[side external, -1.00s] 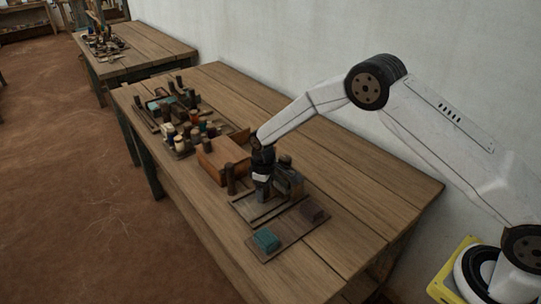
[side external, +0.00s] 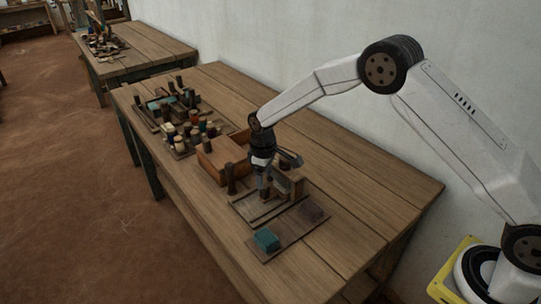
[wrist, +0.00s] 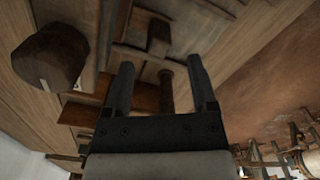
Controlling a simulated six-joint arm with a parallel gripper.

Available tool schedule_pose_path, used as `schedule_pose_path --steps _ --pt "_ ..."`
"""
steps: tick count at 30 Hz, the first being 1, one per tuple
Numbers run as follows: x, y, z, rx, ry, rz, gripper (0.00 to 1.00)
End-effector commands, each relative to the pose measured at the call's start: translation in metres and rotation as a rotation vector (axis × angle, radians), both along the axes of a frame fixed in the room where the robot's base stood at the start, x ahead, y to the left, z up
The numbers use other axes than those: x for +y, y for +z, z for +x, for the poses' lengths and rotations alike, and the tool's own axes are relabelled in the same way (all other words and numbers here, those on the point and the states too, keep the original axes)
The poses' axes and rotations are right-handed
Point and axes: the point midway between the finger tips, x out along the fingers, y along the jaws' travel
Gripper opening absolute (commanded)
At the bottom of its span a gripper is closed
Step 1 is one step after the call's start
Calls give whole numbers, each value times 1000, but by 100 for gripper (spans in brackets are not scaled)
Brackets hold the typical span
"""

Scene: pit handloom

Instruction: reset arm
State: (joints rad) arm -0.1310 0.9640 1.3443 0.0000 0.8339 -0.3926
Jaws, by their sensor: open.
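My gripper (side external: 262,192) hangs fingers-down over the wooden rack (side external: 262,212) near the table's front edge. Its two fingers are apart in the wrist view (wrist: 160,72), with nothing seen held between them. A brown wooden rod (wrist: 165,88) shows in the gap between the fingers, beyond the tips. In the side view the exact height of the fingertips above the rack is hard to tell.
A wooden box (side external: 222,157) and a dark upright peg (side external: 230,178) stand just left. Spools (side external: 190,128) crowd further left. The table's right part is clear.

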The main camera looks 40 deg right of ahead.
Motion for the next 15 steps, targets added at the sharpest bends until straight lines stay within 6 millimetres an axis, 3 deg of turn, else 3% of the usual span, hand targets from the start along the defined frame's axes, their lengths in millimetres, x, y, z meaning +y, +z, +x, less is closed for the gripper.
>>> schedule_pose_path --steps 15 --pt "0 11 0 0 0 0 74"
